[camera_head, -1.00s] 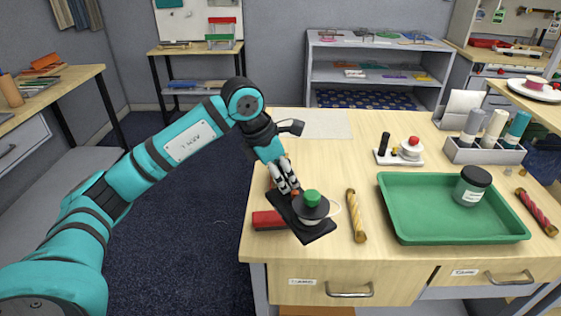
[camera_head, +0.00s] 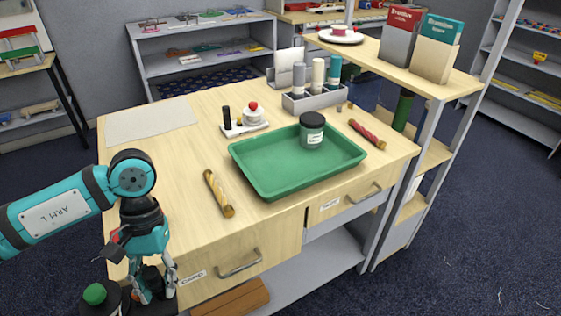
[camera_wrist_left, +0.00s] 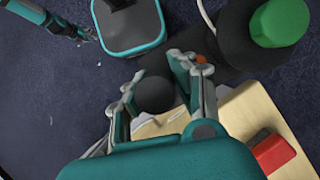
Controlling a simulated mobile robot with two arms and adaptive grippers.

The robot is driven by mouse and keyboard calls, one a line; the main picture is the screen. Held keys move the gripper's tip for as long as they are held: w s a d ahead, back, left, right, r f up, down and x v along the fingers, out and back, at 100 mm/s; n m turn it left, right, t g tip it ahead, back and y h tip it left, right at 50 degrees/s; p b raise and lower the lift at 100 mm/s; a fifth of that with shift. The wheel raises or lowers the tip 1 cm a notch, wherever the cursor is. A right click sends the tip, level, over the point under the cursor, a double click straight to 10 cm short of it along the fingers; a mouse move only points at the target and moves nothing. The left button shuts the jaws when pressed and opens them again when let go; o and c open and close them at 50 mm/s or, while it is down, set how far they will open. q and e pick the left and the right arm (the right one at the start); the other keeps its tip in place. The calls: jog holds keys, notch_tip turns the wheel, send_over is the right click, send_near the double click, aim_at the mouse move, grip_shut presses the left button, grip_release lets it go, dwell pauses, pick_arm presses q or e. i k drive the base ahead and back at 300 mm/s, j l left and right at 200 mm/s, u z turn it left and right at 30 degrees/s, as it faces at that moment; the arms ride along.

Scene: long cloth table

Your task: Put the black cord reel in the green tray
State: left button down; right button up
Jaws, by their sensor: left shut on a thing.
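The black cord reel (camera_head: 113,300), with a green knob on top and a pale cord, is at the lower left of the head view, partly cut off by the frame edge. My left gripper (camera_head: 155,291) is shut on a black part of it and holds it in front of the table's left front side. In the left wrist view the reel (camera_wrist_left: 236,42) shows at upper right, with a dark rounded part between the fingers. The green tray (camera_head: 270,163) lies on the table to the right, well apart from the reel.
A dark-lidded jar (camera_head: 312,132) stands in the tray's back right. A yellow twisted stick (camera_head: 219,194) lies between gripper and tray; a red one (camera_head: 367,134) lies right of it. A grey holder (camera_head: 315,101) with bottles stands behind. A red block (camera_wrist_left: 272,152) shows in the wrist view.

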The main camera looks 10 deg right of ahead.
aim_at(313, 168)
jog(key=i+l+u, duration=0.3)
jog(key=l, duration=0.7)
jog(key=i+l+u, duration=0.1)
jog(key=l+u, duration=0.2)
jog(key=l, duration=0.7)
jog(key=l+u, duration=0.3)
jog(key=l, duration=0.7)
